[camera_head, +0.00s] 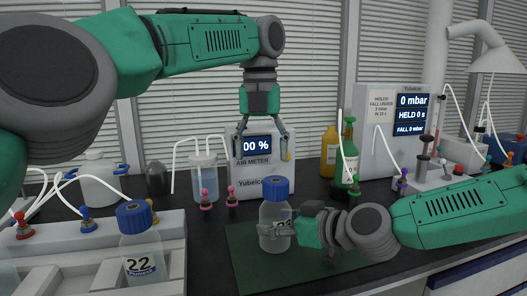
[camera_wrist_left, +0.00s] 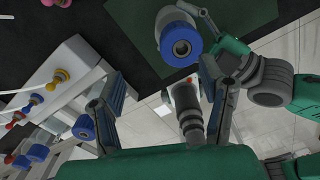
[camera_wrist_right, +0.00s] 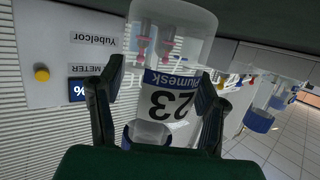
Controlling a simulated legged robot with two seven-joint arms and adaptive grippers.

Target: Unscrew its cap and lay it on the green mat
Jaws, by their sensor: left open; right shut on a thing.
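A clear bottle labelled 23 (camera_head: 270,213) with a blue cap (camera_head: 275,186) stands upright at the green mat (camera_head: 300,272); I cannot tell whether its base touches the mat. My right gripper (camera_head: 275,230) is shut around the bottle's body from the right. In the right wrist view the bottle (camera_wrist_right: 172,95) sits between the fingers, appearing inverted. My left gripper (camera_head: 263,150) is open and empty, pointing down above and behind the cap. In the left wrist view the blue cap (camera_wrist_left: 181,47) shows beyond the open fingers. The cap is on the bottle.
Another blue-capped bottle labelled 22 (camera_head: 141,245) stands in the pale rack (camera_head: 100,270) at the left. Behind the mat are the air meter (camera_head: 258,180), a tubed jar (camera_head: 204,180) and a green bottle (camera_head: 348,155). The mat's front is bare.

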